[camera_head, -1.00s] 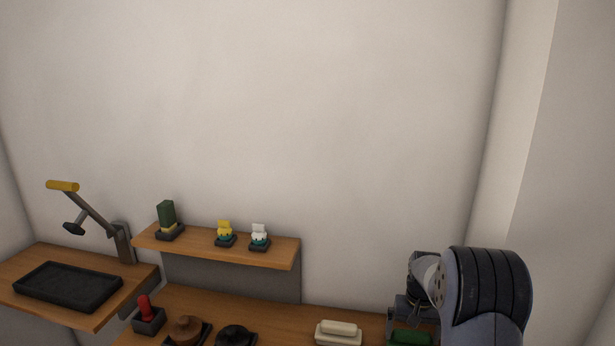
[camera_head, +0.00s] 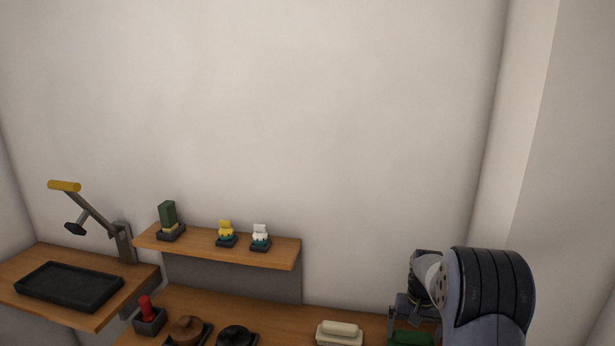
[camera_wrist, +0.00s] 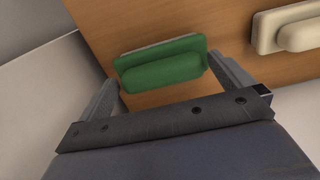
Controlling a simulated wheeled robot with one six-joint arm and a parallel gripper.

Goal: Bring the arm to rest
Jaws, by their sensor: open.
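My gripper (camera_wrist: 168,92) is open in the wrist view, its two fingers apart near the bench top. A green block-shaped piece with a raised grip (camera_wrist: 162,68) lies on the wooden bench beyond and between the fingers, and I see nothing held. The green piece also shows in the head view (camera_head: 411,338), partly hidden by my arm. My arm stands at the lower right of the head view, and the fingertips cannot be made out there.
A cream block (camera_head: 339,333) sits left of the green piece on the bench (camera_head: 270,312). Further left are a round brown piece (camera_head: 187,330), a black one (camera_head: 236,336) and a red-handled item (camera_head: 147,309). A raised shelf (camera_head: 200,243) holds small items. A lever with yellow handle (camera_head: 64,186) stands by a black tray (camera_head: 69,303).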

